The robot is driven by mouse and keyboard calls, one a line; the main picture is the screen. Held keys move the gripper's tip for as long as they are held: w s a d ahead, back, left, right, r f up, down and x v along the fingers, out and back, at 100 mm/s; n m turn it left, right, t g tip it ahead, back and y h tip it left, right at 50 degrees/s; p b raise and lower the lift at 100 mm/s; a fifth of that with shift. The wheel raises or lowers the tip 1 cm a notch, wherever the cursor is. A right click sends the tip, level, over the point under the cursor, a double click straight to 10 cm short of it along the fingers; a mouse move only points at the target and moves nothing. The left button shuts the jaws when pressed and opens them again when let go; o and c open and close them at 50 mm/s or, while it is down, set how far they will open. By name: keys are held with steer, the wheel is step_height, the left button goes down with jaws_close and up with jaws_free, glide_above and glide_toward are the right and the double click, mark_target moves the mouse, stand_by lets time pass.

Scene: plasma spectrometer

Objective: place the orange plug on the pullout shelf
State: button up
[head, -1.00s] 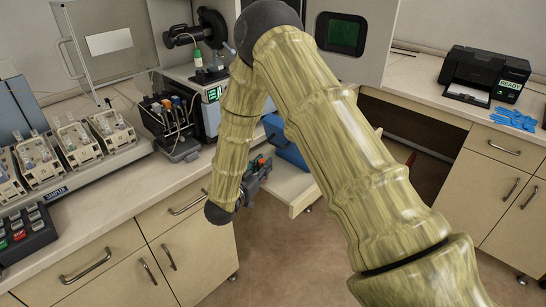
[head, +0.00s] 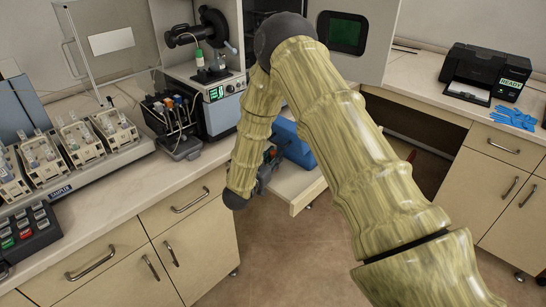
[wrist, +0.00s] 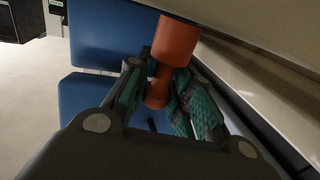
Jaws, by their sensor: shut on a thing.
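The orange plug (wrist: 177,42) is held between the fingers of my gripper (wrist: 158,88) in the wrist view. It has a wide end and a narrower part by the fingertips. In the head view my gripper (head: 270,162) is small, partly behind my arm, beside the left counter's edge and close to the pullout shelf. The plug is hardly visible there. The pullout shelf (head: 298,190) is a pale board jutting out under the instrument, with its left part hidden by my arm and gripper.
A blue object (head: 292,145) stands at the back of the shelf, near my gripper; blue surfaces (wrist: 100,35) fill the wrist view behind it. The left counter (head: 115,205) carries a sampler and instruments. A printer (head: 487,75) and blue gloves (head: 513,117) lie on the right counter.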

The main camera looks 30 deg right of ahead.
steer(key=shift+f, duration=0.1)
steer(key=shift+f, duration=0.1)
steer(key=o, duration=0.9)
steer(key=shift+o, duration=0.2)
